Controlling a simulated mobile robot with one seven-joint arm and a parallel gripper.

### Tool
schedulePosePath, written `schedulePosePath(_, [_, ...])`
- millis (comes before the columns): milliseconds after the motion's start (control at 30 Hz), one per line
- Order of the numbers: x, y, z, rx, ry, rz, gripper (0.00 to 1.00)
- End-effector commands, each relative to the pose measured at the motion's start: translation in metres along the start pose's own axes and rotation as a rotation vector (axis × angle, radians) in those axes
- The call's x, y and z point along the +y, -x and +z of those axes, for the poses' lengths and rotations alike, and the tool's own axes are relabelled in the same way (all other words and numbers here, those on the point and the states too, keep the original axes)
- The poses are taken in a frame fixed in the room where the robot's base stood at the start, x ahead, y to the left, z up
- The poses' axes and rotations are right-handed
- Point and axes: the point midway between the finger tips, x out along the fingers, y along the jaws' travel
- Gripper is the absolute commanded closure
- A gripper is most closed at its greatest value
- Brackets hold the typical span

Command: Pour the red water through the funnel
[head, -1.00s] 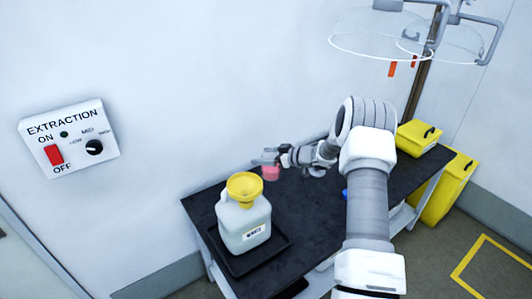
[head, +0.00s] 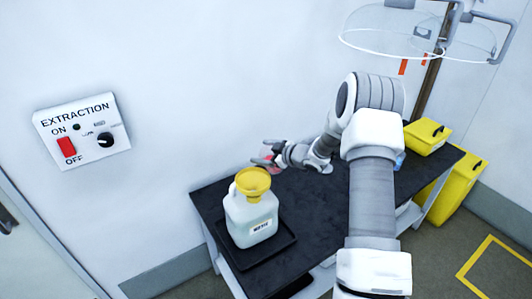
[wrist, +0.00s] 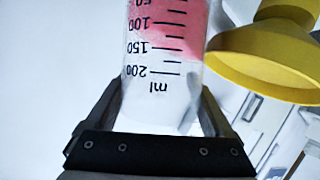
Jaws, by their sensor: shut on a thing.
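A clear graduated beaker (wrist: 150,100) holds red water (wrist: 165,22). My gripper (head: 264,160) is shut on the beaker; in the wrist view its fingers (wrist: 158,115) lie on both sides of it. The beaker's markings are upside down in that view, and the red water's edge slants across the glass, lower in the picture on the funnel side. The yellow funnel (head: 253,181) sits in the mouth of a whitish jug (head: 250,218). The gripper is just behind and above the funnel in the head view. In the wrist view the funnel (wrist: 265,55) is right of the beaker. No stream shows.
The jug stands in a black tray (head: 262,257) on the dark bench (head: 308,205). Yellow bins (head: 452,185) stand at the right end. An extraction switch panel (head: 82,132) is on the wall. The bench right of the tray looks clear.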

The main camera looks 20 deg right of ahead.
Motion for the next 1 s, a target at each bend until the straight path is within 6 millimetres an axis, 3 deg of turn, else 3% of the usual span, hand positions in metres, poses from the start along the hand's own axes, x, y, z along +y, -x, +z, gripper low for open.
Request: schedulePosePath(1000, [-0.003, 0.005, -0.012, -0.011, 0.087, 0.038, 0.83])
